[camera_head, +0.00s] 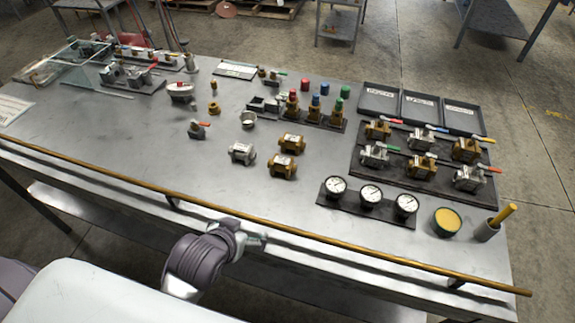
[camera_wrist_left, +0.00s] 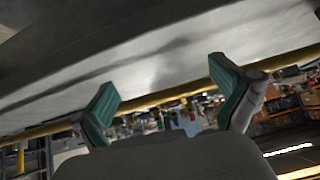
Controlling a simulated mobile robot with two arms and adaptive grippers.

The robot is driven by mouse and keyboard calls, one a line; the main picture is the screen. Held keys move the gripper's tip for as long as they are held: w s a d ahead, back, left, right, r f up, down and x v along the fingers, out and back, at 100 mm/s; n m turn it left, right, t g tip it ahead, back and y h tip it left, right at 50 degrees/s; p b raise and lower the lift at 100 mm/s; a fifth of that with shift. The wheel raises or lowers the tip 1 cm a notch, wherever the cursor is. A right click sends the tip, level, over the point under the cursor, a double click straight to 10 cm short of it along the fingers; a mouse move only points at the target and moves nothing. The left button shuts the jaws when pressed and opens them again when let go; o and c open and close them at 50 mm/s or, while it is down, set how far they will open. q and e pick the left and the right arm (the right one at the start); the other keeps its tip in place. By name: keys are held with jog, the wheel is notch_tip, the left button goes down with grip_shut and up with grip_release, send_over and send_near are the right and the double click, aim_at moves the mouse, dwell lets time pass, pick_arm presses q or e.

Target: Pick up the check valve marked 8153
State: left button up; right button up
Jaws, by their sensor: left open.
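Three check-valve-like bodies lie near the middle of the grey table: a silver one (camera_head: 241,152), a brass one (camera_head: 292,142) and another brass one (camera_head: 282,165). Their markings are too small to read, so I cannot tell which is 8153. My left gripper (camera_head: 255,241) is in front of the table's front edge, by the brass rail and apart from the valves. In the left wrist view the left gripper (camera_wrist_left: 164,76) is open, with nothing between its green-padded fingers. My right gripper is not in view.
A brass rail (camera_head: 300,238) runs along the table's front edge. Gauges (camera_head: 370,195) stand right of the valves, with a black board of handled valves (camera_head: 420,150) behind. Coloured-cap valves (camera_head: 315,108) stand behind the check valves. Bare table lies in front of them.

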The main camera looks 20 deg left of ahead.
aim_at(281, 164)
pick_arm(q)
jog(key=w+r+t, duration=0.1)
jog(key=w, duration=0.2)
jog(key=w+d+r+t, duration=0.1)
jog(key=w+r+t, duration=0.1)
jog(key=w, duration=0.2)
jog(key=w+d+r+t, duration=0.1)
jog(key=w+r+t, duration=0.1)
jog(key=w, duration=0.1)
jog(key=shift+w+r, duration=0.25)
jog(key=x, duration=0.7)
jog(key=shift+w+d+f+p, duration=0.1)
jog(key=shift+w+d+p, duration=0.05)
jog(key=shift+p, duration=0.2)
jog(key=shift+x, duration=0.8)
jog(key=x, duration=0.3)
jog(key=p+x, duration=0.1)
jog(key=shift+d+f, duration=0.3)
jog(key=shift+c, duration=0.3)
jog(key=shift+r, duration=0.1)
jog(key=c, duration=1.3)
